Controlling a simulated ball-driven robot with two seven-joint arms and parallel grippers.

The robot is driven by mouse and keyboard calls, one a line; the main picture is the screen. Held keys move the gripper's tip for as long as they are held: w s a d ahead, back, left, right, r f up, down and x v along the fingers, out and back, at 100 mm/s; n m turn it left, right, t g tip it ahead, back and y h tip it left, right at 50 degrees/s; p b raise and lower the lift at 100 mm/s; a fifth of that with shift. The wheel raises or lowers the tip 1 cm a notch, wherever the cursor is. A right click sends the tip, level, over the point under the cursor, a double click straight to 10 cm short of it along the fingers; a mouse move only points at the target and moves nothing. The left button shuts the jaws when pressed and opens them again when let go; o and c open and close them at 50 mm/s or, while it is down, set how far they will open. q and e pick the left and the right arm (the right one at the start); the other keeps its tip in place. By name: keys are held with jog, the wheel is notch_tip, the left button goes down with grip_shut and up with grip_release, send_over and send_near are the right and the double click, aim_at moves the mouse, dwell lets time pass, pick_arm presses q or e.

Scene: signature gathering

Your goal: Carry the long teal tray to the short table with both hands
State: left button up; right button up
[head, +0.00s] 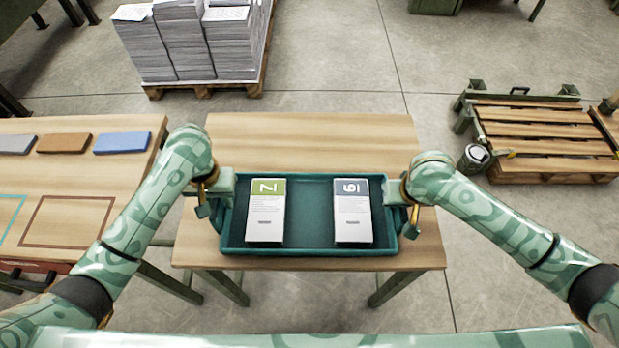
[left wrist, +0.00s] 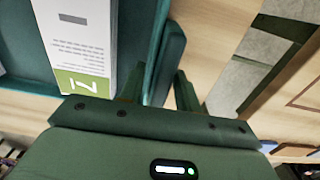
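The long teal tray (head: 305,250) is level over the wooden table in the middle of the head view. I cannot tell whether its base touches the top. It carries a green-labelled paper stack (head: 265,215) at its left and a grey-labelled stack (head: 352,215) at its right. My left gripper (head: 214,207) is at the tray's left end. In the left wrist view its fingers (left wrist: 160,85) close on either side of the tray's end handle (left wrist: 172,55). My right gripper (head: 405,218) is at the right end, apparently closed on the handle there; its fingertips are partly hidden.
The wooden table (head: 310,130) has bare top behind the tray. A longer table (head: 85,180) at left has coloured blocks and outlines. A pallet of paper stacks (head: 190,45) stands behind; an empty pallet (head: 540,135) lies at right. Floor is clear between them.

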pick_arm(q)
jog(key=shift+r, duration=0.1)
pick_arm(e)
jog(key=shift+r, duration=0.1)
jog(key=shift+s+r, duration=0.1)
jog(key=shift+r, duration=0.1)
jog(key=v, duration=1.1)
jog(key=shift+r, duration=0.25)
pick_arm(q)
notch_tip(320, 180, up, 12)
